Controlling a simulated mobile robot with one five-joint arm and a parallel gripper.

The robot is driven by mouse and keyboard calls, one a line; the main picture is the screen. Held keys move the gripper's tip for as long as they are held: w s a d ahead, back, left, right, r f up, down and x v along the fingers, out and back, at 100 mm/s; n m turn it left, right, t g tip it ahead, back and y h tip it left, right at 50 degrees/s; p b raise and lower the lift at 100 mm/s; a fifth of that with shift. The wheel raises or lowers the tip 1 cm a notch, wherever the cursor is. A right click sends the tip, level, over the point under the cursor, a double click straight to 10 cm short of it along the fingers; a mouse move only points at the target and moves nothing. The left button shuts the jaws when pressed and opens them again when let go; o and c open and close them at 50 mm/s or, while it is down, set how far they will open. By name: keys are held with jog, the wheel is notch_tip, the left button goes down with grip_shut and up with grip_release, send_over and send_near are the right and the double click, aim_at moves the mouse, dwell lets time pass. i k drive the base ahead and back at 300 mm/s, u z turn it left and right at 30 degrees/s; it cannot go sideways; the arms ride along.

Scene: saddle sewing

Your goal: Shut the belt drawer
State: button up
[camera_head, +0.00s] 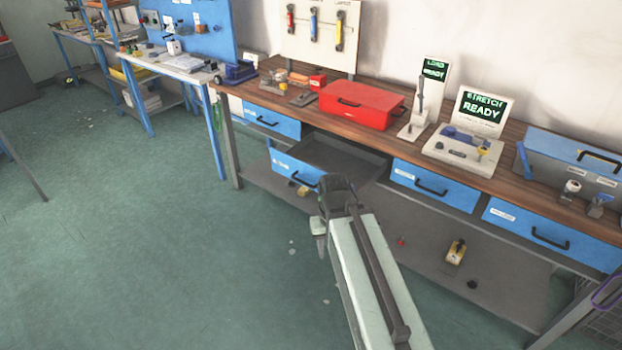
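One blue-fronted drawer (296,170) under the wooden workbench is pulled out, and its grey inside (335,152) looks empty where it shows. Its label is too small to read, so I cannot confirm that it is the belt drawer. My gripper (336,185) is at the right end of this drawer's front and hides part of it. I cannot tell whether it touches the front or the handle. Its fingers are dark and seen from behind, so their opening is hidden.
Other blue drawers are shut: one at left (271,119), two at right (435,185) (553,232). A red toolbox (361,104) and test devices (470,130) stand on the benchtop (400,145). A lower shelf (500,285) holds small items. The green floor at left is mostly clear.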

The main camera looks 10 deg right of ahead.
aim_at(317, 154)
jog(key=z, duration=0.1)
jog(key=i, duration=1)
jog(key=u, duration=0.85)
jog(key=k, duration=1.2)
jog(key=u, duration=0.55)
jog(key=i, duration=1.4)
jog(key=u, duration=0.6)
